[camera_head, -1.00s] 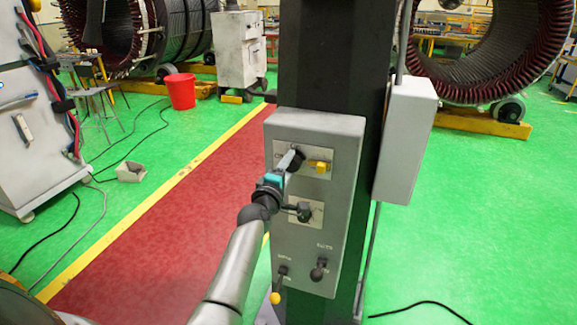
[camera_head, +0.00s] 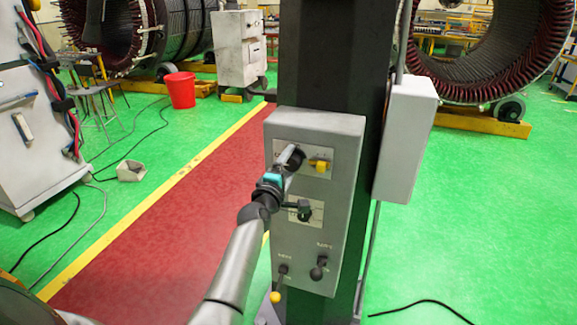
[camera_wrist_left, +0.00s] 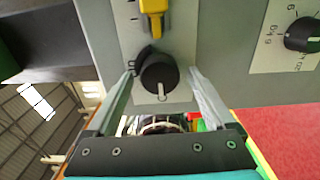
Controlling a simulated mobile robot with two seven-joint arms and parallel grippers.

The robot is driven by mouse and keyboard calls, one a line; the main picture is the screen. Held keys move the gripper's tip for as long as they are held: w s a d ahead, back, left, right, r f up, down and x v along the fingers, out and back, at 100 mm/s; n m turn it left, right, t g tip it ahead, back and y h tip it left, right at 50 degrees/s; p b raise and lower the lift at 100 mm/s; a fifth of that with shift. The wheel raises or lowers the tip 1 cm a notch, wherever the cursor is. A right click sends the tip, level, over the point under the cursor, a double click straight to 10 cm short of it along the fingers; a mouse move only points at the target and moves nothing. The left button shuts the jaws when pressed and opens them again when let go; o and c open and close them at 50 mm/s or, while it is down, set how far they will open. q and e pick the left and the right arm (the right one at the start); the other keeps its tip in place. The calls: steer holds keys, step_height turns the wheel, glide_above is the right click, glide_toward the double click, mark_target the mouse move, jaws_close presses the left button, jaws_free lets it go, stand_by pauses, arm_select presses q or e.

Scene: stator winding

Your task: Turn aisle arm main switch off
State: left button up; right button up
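A grey switch box (camera_head: 312,235) is fixed to a dark column. Its upper plate holds a black round knob (camera_head: 294,157) at left and a yellow switch handle (camera_head: 320,165) at right. My left gripper (camera_head: 289,178) is at the black knob. In the left wrist view, the black knob (camera_wrist_left: 160,77) with a white pointer mark lies between the two open fingers (camera_wrist_left: 160,78), with a gap showing on each side. The yellow handle (camera_wrist_left: 152,15) is above it there. The plate's labels are too small to read. My right gripper is not in view.
Another black knob (camera_head: 304,210) sits lower on the box, also in the wrist view (camera_wrist_left: 303,35). Two levers (camera_head: 279,284) (camera_head: 319,268) are near its bottom. A grey side box (camera_head: 405,138) is to the right. A red bucket (camera_head: 181,91) stands on the floor.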

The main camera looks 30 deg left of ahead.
arm_select(q)
steer(key=shift+s, duration=0.1)
steer(key=shift+s+d, duration=0.2)
steer(key=shift+s, duration=0.4)
steer(key=v, duration=1.4)
steer(key=shift+w, duration=0.15)
steer(key=s+d+f+m+g+h+b, duration=0.1)
steer(key=s+d+f+m+g+b, duration=0.25)
steer(key=f, duration=1.15)
steer(key=s+d+f+m+g+h+b, duration=0.25)
steer(key=d+f+m, duration=0.2)
steer(key=f, duration=0.95)
steer(key=s+d+f+m+g+h+b, duration=0.1)
steer(key=s+d+f+m+g+b, duration=0.2)
steer(key=f, duration=1.2)
steer(key=s+d+f+m+g+b, duration=0.1)
steer(key=s+f+m+g+b, duration=0.2)
steer(key=s+f, duration=0.9)
steer(key=s+d+f+m+g+b, duration=0.2)
steer(key=s+f+m, duration=0.7)
steer(key=s, duration=1)
step_height(320, 180, down, 4)
steer(key=g+b, duration=0.2)
steer(key=b, duration=0.2)
steer(key=shift+s+d+r+g, duration=0.2)
steer(key=shift+s+d+g, duration=0.1)
steer(key=shift+s, duration=0.1)
